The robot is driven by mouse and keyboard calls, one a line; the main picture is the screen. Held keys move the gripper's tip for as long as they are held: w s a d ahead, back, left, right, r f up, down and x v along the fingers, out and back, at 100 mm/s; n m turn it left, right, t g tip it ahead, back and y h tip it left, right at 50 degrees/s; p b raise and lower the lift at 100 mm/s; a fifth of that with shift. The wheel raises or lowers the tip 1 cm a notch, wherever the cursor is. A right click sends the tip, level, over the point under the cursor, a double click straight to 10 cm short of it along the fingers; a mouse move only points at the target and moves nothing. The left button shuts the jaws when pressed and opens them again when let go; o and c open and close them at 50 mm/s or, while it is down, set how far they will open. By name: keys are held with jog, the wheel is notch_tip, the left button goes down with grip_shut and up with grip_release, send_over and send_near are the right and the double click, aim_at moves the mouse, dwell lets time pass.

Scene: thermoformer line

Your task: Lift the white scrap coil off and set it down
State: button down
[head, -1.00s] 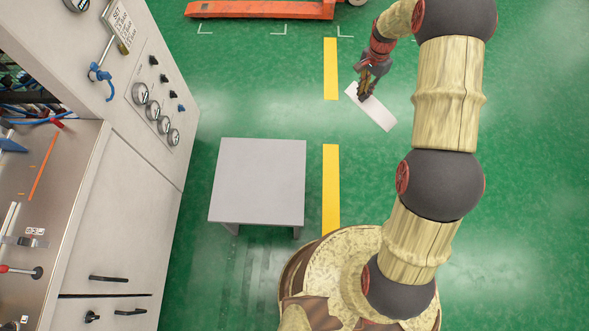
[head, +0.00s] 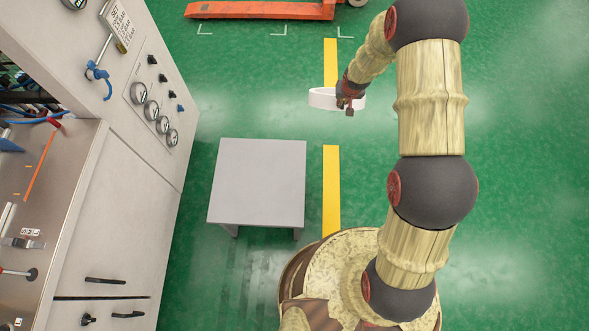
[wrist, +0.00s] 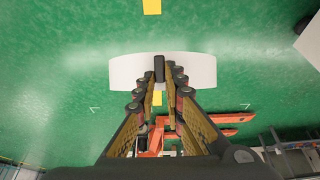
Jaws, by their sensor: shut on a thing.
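In the wrist view the coil (wrist: 190,71) is a broad white band across the fingertips of my gripper (wrist: 159,76). The gripper hides part of the coil. The floor shows beneath the coil on all sides.
A bare grey low table (head: 258,180) stands left of my base. The machine cabinet (head: 130,170) with gauges fills the left side. An orange pallet truck (head: 262,9) is at the back. Yellow floor stripes (head: 331,185) run beside the table. Green floor at right is open.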

jog(key=shift+a+f+n, duration=0.3)
jog(key=shift+a+n, duration=0.1)
jog(key=shift+a, duration=0.05)
jog(key=shift+a+f+t+y, duration=0.1)
jog(key=shift+a+t+y, duration=0.05)
jog(key=shift+t+y, duration=0.15)
jog(key=shift+s+a+f+n, duration=0.2)
jog(key=shift+a+f+n, duration=0.25)
jog(key=shift+a+n, duration=0.15)
jog(key=s+a+f+n+g+y+b, duration=0.2)
jog(key=s+a+f+n+y, duration=0.3)
jog(key=s+a+f+n, duration=0.4)
jog(key=s+a+f+n+g+y+b, duration=0.1)
jog(key=s+a+f+n+g+y, duration=0.1)
jog(key=s+a+f+n+y, duration=0.75)
jog(key=shift+s+d+f+m+h+b, duration=0.45)
jog(key=shift+s+m+h+b, duration=0.4)
jog(key=shift+b, duration=0.6)
jog(key=shift+s+d+f+m+h+b, duration=0.35)
jog(key=shift+m+h+b, duration=0.25)
jog(key=shift+h+b, duration=0.65)
jog(key=shift+y, duration=0.25)
jog(key=c, duration=2.5)
grip_release()
jog(key=o, duration=0.4)
jog(key=shift+c, duration=0.2)
